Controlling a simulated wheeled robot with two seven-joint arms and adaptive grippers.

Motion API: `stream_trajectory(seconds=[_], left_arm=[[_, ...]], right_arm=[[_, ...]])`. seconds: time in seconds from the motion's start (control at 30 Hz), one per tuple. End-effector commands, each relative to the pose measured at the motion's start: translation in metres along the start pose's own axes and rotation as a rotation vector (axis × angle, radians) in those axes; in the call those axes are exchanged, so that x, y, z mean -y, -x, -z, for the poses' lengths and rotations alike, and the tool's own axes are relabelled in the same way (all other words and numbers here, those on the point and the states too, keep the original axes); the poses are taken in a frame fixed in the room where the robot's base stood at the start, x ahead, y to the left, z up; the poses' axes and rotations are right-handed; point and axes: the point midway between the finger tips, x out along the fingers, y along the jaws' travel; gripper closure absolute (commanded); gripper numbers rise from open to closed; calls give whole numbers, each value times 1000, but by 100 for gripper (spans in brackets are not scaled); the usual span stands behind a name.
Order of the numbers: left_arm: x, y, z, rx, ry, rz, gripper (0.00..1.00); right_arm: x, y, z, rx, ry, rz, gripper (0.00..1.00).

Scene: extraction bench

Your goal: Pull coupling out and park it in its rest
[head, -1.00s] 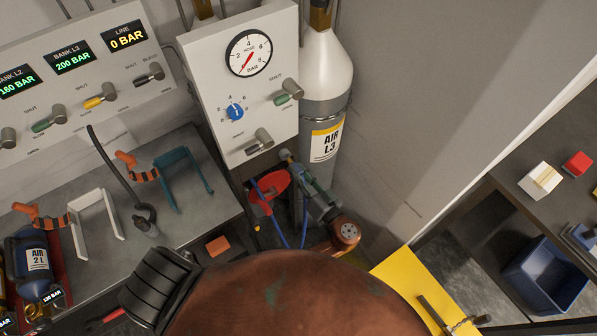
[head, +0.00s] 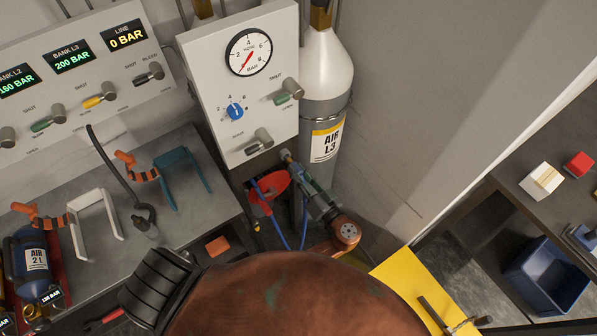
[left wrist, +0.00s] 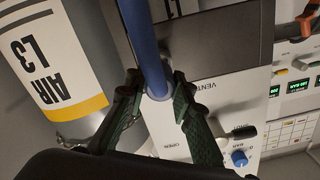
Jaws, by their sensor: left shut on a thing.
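My left gripper (head: 291,164) is at the lower right of the white regulator panel (head: 240,80), in front of the grey AIR L3 cylinder (head: 325,60). In the left wrist view its green fingers (left wrist: 156,88) are closed around a blue tubular piece (left wrist: 143,35), which appears to be the coupling or its hose. The panel is behind it there. I cannot tell whether the coupling is seated in a port or free. A red piece (head: 271,185) with blue hose hangs left of the gripper; I cannot tell whether it is the rest. My right gripper is not in view.
A grey bench (head: 190,235) at left holds a white stand (head: 109,214), a teal stand (head: 190,163), a dark bent hose and a blue AIR 2 L bottle (head: 36,262). A yellow surface (head: 405,285) and a shelf with a blue bin (head: 545,275) are at right. My brown arm link hides the lower middle.

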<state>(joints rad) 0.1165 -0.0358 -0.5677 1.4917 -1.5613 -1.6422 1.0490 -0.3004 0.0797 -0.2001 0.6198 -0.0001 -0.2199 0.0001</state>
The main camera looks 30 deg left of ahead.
Motion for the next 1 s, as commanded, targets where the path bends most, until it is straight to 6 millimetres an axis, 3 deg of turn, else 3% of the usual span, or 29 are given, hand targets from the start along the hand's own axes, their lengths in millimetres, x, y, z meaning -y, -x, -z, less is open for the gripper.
stream_trajectory(seconds=[1.0], left_arm=[[0, -24, 0, -1, 0, 1, 100]], right_arm=[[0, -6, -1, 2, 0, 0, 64]])
